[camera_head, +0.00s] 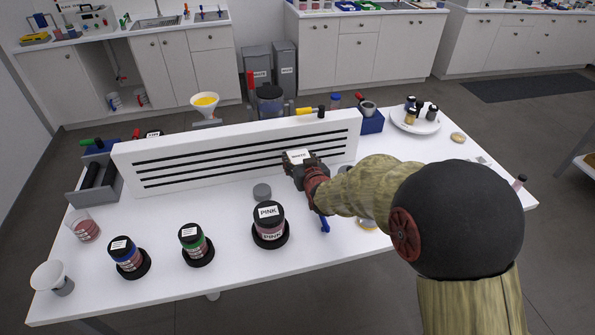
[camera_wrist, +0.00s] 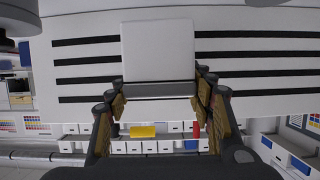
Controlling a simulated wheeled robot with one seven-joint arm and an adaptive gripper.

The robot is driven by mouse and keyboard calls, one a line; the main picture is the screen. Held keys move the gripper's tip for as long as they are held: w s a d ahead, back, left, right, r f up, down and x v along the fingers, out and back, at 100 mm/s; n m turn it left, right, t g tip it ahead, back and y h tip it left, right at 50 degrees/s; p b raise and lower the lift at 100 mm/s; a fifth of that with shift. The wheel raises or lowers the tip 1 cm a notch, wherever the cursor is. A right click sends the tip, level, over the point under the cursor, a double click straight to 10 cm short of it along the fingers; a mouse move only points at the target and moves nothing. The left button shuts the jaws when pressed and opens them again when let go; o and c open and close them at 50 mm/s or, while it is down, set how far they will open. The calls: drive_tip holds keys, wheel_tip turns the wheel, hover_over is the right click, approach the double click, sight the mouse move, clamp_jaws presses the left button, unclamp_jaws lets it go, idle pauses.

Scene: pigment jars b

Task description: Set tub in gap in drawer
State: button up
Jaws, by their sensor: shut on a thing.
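My gripper (camera_head: 305,170) is in front of the white slotted panel, right of its middle. It is shut on a small tub (camera_head: 298,157) with a white top marked WHITE. In the wrist view the tub (camera_wrist: 158,50) shows as a pale square face above a grey band, between the fingers (camera_wrist: 160,100), with the slotted panel (camera_wrist: 250,60) behind it. I cannot tell whether it touches the panel.
The long panel (camera_head: 220,150) splits the white table (camera_head: 200,280). In front stand a pink jar (camera_head: 268,224), a green jar (camera_head: 195,243) and a blue jar (camera_head: 126,257) on black bases, and a grey disc (camera_head: 262,192). A plate (camera_head: 415,122) of small jars is at the back right.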

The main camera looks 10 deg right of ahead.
drive_tip(key=shift+w+f+b, duration=0.3)
drive_tip(key=shift+w+f, duration=0.8)
drive_tip(key=shift+f, duration=0.1)
drive_tip(key=shift+w+f+b, duration=0.1)
drive_tip(key=shift+f+b, duration=0.6)
drive_tip(key=shift+f, duration=0.9)
drive_tip(key=o, duration=0.8)
drive_tip(key=shift+f, duration=0.25)
drive_tip(key=o, duration=0.5)
drive_tip(key=shift+r, duration=0.1)
